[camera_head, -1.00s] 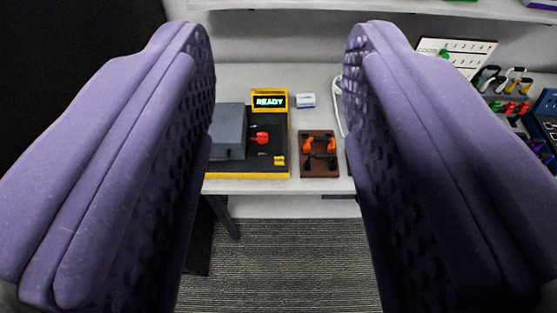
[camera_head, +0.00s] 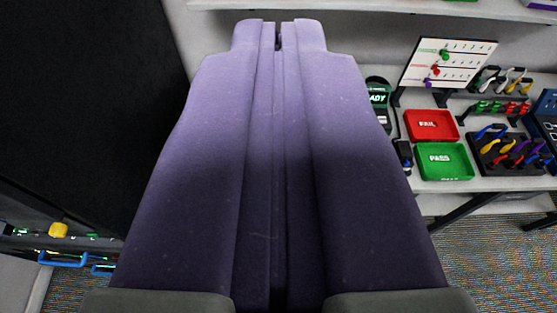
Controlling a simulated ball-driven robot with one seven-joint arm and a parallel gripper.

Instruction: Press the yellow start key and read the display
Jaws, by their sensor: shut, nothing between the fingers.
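My gripper (camera_head: 279,40) is shut and empty. Its two purple fingers fill the middle of the view and meet along their length. A dark device (camera_head: 378,112) with a small lit green display (camera_head: 378,98) shows just right of the fingers. Only the letters "ADY" can be read on it; the rest is covered.
A red FAIL tray (camera_head: 431,113) and a green PASS tray (camera_head: 420,166) lie on the right of the table. A white board (camera_head: 480,48), cables on a rack (camera_head: 488,107) and a black cable holder (camera_head: 490,166) stand further right. A dark panel (camera_head: 90,100) fills the left.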

